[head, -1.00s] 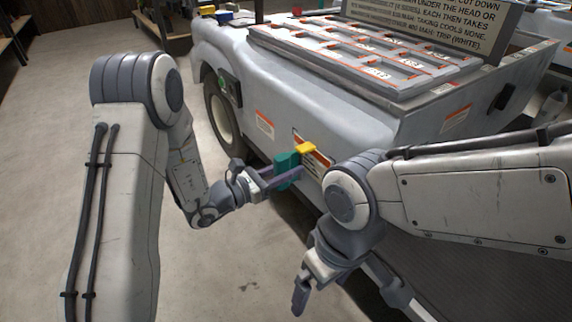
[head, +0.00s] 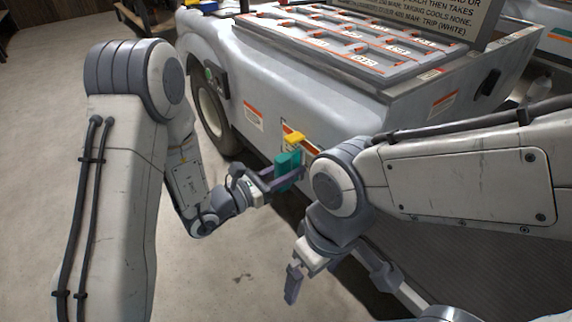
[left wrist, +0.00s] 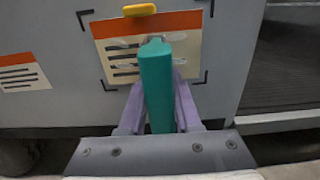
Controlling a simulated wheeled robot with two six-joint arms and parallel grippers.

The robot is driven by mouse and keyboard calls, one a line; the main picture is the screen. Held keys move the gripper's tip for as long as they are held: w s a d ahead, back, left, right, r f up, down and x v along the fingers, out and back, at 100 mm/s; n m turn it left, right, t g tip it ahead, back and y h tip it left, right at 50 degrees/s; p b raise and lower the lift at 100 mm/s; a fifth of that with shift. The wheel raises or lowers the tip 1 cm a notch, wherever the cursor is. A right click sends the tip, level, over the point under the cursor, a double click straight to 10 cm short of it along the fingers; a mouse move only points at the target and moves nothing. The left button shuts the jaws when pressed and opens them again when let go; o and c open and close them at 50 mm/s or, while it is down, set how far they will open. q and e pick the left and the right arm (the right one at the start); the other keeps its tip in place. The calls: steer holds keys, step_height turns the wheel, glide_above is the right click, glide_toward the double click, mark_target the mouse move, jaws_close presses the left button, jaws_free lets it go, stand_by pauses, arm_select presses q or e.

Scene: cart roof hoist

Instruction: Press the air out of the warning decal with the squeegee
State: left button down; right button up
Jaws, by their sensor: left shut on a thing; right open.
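The warning decal (left wrist: 190,48) has an orange band over a cream field with black lines, and pale raised bubbles show in it. It is on the cart's grey side between black corner marks. In the head view the decal (head: 298,147) is partly hidden. My left gripper (head: 287,177) is shut on the teal squeegee (head: 288,168). In the left wrist view the squeegee (left wrist: 156,85) stands between the purple fingers, its top end overlapping the decal's middle; I cannot tell whether it touches. My right gripper (head: 293,282) is open and empty, low in front of the cart.
A yellow tab (left wrist: 140,9) sits at the decal's top edge. Another orange-and-cream label (left wrist: 20,72) is to its left. The cart (head: 330,90) carries a slotted tray (head: 340,40) and a sign on top. The floor (head: 60,130) at left is clear.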

arm_select(q)
steer(key=shift+s+d, duration=0.6)
steer(key=shift+s, duration=0.25)
steer(key=shift+s+d, duration=0.6)
steer(key=shift+s, duration=0.2)
steer(key=shift+a, duration=0.1)
steer(key=shift+w+a+p, duration=0.25)
steer(key=shift+w+a, duration=0.75)
steer(key=shift+w, duration=0.4)
steer(key=shift+w+a+p, duration=0.2)
steer(key=shift+w+a, duration=0.85)
steer(key=shift+w, duration=0.3)
steer(key=shift+w+a+p, duration=0.25)
steer(key=shift+w+a, duration=0.75)
steer(key=shift+w, duration=0.4)
glide_toward(286, 148)
steer(key=shift+s+a, duration=0.25)
steer(key=shift+a, duration=0.1)
